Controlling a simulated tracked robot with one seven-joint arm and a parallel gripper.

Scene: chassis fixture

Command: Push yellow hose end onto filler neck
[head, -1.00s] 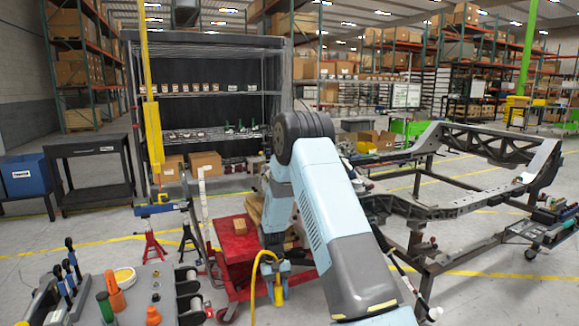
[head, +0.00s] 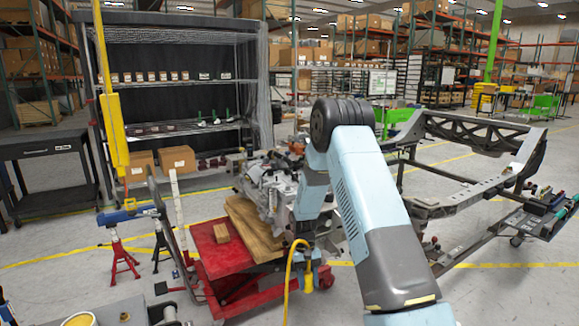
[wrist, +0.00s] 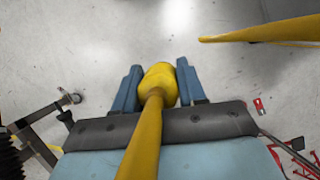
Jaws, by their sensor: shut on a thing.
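My gripper (head: 308,280) hangs low in front of the red cart in the head view, pointing down. It is shut on the yellow hose end (wrist: 158,84), whose rounded tip sits between the blue fingers (wrist: 158,76) in the wrist view. The hose end also shows as a small yellow piece (head: 308,285) in the head view. The yellow hose (head: 288,270) loops up and left from it. I see only floor beyond the tip in the wrist view. I cannot pick out the filler neck in either view.
A red cart (head: 218,255) carries wooden blocks and an engine (head: 275,190) behind my gripper. The chassis frame (head: 450,200) stands at the right. Bare floor lies in the front middle.

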